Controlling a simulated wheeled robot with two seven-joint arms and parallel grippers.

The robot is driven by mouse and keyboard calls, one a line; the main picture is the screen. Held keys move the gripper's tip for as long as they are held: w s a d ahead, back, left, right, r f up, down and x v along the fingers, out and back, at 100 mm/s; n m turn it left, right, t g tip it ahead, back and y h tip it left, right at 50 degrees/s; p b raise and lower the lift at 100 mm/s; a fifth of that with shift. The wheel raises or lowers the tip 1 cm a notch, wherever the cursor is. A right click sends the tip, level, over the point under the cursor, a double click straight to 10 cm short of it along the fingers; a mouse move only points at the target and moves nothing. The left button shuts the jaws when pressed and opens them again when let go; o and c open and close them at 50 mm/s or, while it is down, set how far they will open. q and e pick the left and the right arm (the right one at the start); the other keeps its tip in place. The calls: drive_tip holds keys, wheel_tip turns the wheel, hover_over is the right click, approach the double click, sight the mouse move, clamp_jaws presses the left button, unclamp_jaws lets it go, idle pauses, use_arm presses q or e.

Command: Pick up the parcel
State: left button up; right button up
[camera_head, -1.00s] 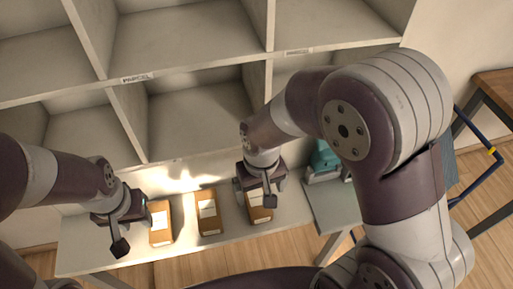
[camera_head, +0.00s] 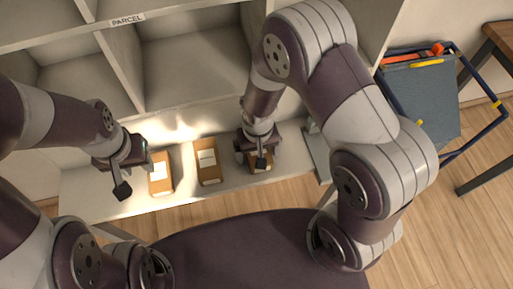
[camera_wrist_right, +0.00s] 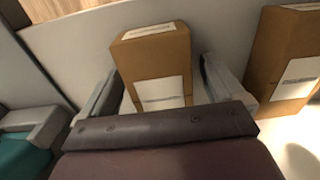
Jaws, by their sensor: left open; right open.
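Three brown parcels with white labels stand in a row on the pale bench: a left one (camera_head: 160,174), a middle one (camera_head: 207,161) and a right one (camera_head: 261,167). My right gripper (camera_head: 258,155) is over the right parcel and partly hides it. In the right wrist view this parcel (camera_wrist_right: 155,65) stands between the two open fingers of my right gripper (camera_wrist_right: 158,85), one finger on each side; I cannot tell whether they touch it. My left gripper (camera_head: 126,172) is open and empty, just left of the left parcel.
Another parcel (camera_wrist_right: 285,60) stands at the right in the right wrist view, with a teal object (camera_wrist_right: 22,155) at the left. A cubby shelf marked PARCEL (camera_head: 128,20) rises behind the bench. A blue-grey cart (camera_head: 425,95) and a wooden table stand at the right.

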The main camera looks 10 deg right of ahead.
drive_tip(key=c, duration=1.1)
drive_tip(key=shift+o, duration=0.2)
drive_tip(key=shift+r, duration=0.1)
